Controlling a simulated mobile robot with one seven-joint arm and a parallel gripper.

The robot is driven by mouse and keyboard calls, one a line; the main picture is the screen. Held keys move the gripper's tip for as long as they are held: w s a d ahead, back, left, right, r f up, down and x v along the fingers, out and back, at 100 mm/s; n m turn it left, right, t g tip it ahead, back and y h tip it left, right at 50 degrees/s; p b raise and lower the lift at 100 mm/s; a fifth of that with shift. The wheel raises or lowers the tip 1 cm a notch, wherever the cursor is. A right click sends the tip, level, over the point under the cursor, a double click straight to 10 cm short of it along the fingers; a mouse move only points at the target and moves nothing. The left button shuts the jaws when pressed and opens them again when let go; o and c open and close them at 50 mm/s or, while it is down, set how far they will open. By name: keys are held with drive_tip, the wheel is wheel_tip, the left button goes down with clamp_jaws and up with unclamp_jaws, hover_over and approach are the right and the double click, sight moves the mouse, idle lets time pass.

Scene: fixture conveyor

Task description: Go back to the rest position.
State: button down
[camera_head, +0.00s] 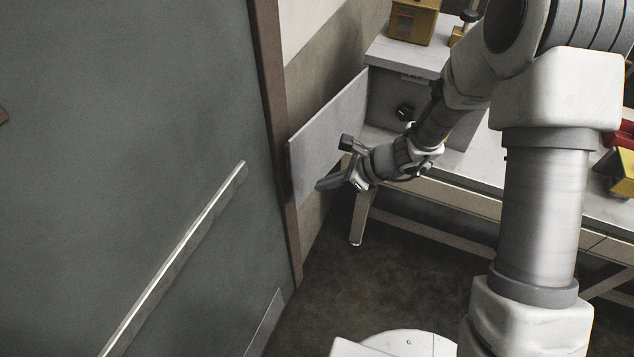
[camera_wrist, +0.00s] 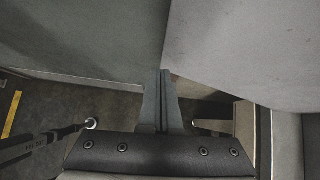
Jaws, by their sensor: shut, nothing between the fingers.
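My gripper (camera_head: 329,182) is at the left end of my outstretched arm, low in front of a pale grey upright panel (camera_head: 318,138). In the wrist view the two fingers of my gripper (camera_wrist: 164,76) are together, with nothing visible between them. Their tips point toward an edge where two grey surfaces meet, a left one (camera_wrist: 85,40) and a right one (camera_wrist: 245,50). I cannot tell whether the fingertips touch either surface. No rest position is marked in these views.
A large dark door (camera_head: 120,120) with a metal bar (camera_head: 175,258) fills the left. A grey box (camera_head: 418,58) with a black knob (camera_head: 405,111) stands on the workbench (camera_head: 440,190). A yellow box (camera_head: 412,20) sits on top. Dark floor (camera_head: 340,290) shows bare below my gripper.

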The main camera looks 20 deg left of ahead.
drive_tip(key=s+v, duration=0.1)
drive_tip(key=v, duration=0.7)
drive_tip(key=shift+r, duration=0.2)
drive_tip(key=shift+s, duration=0.2)
drive_tip(key=s+d+r+n+t+h, duration=0.1)
drive_tip(key=s+d+r+n+h, duration=0.2)
drive_tip(key=d+r+n, duration=0.3)
drive_tip(key=s+d+r+n+t+h, duration=0.2)
drive_tip(key=s+d+r+n+h, duration=0.1)
drive_tip(key=s+d+r+n, duration=0.3)
drive_tip(key=s+d+r+n+t+h, duration=0.2)
drive_tip(key=d+r+n, duration=0.4)
drive_tip(key=d+r, duration=0.3)
drive_tip(key=s+d+h, duration=0.1)
drive_tip(key=s, duration=0.1)
drive_tip(key=shift+s+d+r, duration=0.3)
drive_tip(key=shift+s+d, duration=0.05)
drive_tip(key=shift+s, duration=0.05)
